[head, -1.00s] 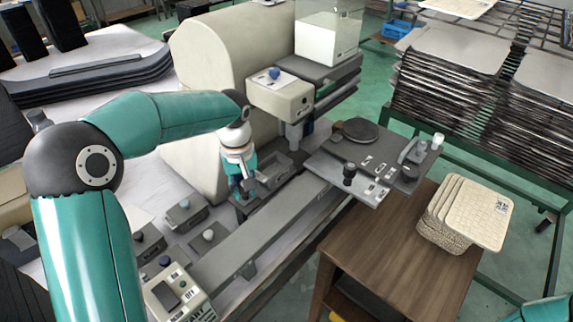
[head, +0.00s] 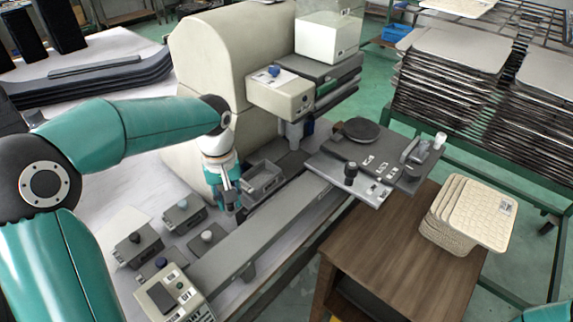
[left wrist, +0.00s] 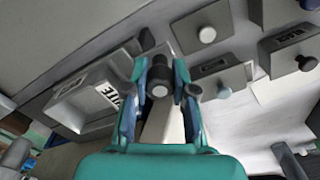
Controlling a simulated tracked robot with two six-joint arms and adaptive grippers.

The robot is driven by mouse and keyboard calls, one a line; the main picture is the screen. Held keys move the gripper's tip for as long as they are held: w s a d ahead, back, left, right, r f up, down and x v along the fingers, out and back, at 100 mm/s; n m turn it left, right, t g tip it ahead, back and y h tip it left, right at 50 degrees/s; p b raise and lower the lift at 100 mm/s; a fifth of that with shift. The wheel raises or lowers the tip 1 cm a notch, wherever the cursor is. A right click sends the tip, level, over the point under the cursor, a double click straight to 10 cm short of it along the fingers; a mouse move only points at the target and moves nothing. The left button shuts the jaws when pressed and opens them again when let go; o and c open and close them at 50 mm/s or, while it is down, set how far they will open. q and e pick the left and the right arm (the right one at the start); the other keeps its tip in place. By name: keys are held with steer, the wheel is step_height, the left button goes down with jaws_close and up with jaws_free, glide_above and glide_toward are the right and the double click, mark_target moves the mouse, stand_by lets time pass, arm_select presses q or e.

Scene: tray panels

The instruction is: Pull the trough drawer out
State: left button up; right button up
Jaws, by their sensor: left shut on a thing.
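The trough drawer (head: 247,190) is a grey open-topped tray at the foot of the beige machine, in the middle of the head view. In the left wrist view the drawer (left wrist: 62,112) lies at the left, with part of a white label showing. My left gripper (head: 230,208) points down at the drawer's near left end. In the left wrist view its fingers (left wrist: 160,80) are closed around a dark round knob (left wrist: 160,90). The fingers hide how the knob joins the drawer. My right gripper is out of view.
Small grey boxes with knobs (head: 183,212) and a control box (head: 170,298) stand left of the gripper. A long grey rail (head: 265,235) runs along its right. The beige machine (head: 225,60) rises behind. A wooden table (head: 400,250) with cream slabs (head: 480,215) stands at the right.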

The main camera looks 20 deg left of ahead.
arm_select(q)
steer(key=shift+r, duration=0.1)
steer(key=o, duration=0.8)
steer(key=shift+r+p, duration=2.9)
steer(key=shift+r, duration=0.55)
